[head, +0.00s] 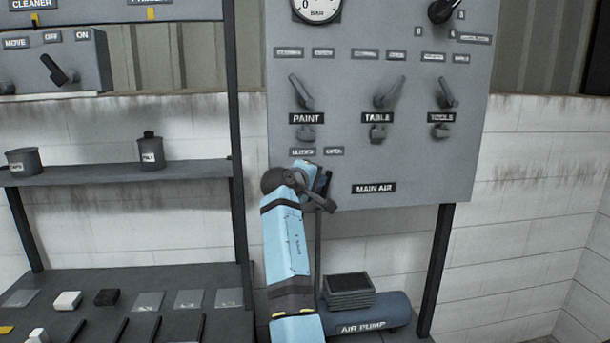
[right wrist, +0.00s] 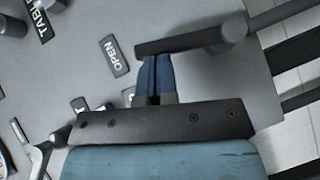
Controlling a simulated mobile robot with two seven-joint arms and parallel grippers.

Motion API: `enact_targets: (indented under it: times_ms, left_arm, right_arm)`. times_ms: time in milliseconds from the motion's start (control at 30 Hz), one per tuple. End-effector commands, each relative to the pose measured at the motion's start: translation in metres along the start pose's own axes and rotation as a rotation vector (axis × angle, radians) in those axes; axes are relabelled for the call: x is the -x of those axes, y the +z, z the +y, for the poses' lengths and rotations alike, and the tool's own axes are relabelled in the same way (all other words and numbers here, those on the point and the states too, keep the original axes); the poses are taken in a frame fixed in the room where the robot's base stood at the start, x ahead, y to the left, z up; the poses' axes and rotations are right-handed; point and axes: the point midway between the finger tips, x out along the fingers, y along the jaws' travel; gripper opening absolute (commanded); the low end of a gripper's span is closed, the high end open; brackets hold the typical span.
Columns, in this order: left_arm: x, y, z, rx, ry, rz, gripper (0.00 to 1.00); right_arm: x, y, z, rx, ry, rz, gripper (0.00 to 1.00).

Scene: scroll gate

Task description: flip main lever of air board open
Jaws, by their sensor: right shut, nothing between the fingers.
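The grey air board (head: 400,150) stands upright ahead, with a MAIN AIR label (head: 373,188) near its lower edge. My right gripper (head: 324,182) is at the board's lower left, below the OPEN label (head: 334,151). In the right wrist view, the main lever (right wrist: 180,44) is a dark bar on a round pivot. My right gripper's blue fingers (right wrist: 155,72) are shut and empty. Their tips are close against the side of the bar near its free end; contact is not certain. The OPEN label (right wrist: 115,55) is beside that end. My left gripper is not in view.
Paint (head: 301,92), table (head: 388,93) and tools (head: 446,93) levers sit higher on the board. A shelf rack (head: 120,175) stands at left. White wall shows at right.

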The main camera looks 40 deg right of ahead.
Motion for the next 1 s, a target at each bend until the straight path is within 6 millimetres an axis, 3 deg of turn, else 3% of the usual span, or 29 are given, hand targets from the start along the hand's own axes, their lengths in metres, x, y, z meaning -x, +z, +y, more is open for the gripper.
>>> enact_targets:
  times_ms: [100,400,1000]
  left_arm:
    - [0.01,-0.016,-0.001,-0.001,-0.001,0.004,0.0]
    - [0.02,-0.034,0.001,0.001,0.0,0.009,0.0]
    - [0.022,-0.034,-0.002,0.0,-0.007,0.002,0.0]
  right_arm:
    - [-0.007,0.004,0.009,-0.069,-0.069,-0.001,0.0]
    - [-0.018,0.015,0.009,-0.169,-0.17,-0.001,0.0]
    - [-0.024,0.02,0.008,-0.167,-0.167,-0.002,0.0]
